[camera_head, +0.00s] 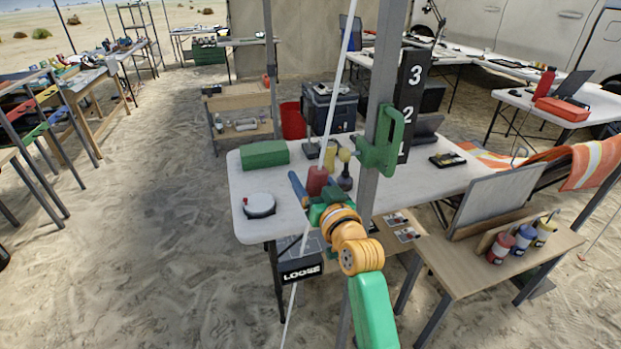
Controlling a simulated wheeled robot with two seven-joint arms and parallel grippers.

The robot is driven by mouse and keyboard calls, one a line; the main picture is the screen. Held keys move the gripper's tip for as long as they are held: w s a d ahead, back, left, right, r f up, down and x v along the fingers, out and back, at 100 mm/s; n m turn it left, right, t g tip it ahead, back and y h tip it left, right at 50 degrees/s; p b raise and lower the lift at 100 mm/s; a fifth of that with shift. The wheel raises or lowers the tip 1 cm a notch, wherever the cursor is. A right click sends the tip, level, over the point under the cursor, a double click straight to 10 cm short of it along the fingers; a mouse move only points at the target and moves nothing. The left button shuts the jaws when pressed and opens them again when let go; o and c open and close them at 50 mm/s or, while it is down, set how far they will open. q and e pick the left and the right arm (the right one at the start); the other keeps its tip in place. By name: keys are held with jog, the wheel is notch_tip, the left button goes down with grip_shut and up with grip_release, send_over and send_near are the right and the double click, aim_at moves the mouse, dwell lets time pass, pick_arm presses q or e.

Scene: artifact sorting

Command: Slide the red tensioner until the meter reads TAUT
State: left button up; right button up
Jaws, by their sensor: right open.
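The red tensioner (317,180) is a small red block on a white slanting rope (334,105) that runs from the top of the view down past the table. The meter (301,268) is a black plate low on the rope and reads LOOSE. My right gripper (313,190) is open at the red tensioner, with a blue finger on its left side. The orange wrist and green arm come up from below and hide part of the rope. I cannot tell whether the fingers touch the tensioner. My left gripper is out of view.
A grey pole (377,130) with a green clamp (380,142) and a black board numbered 1 to 3 (410,85) stands just right of the rope.

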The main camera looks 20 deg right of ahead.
grip_shut()
dwell(1.3)
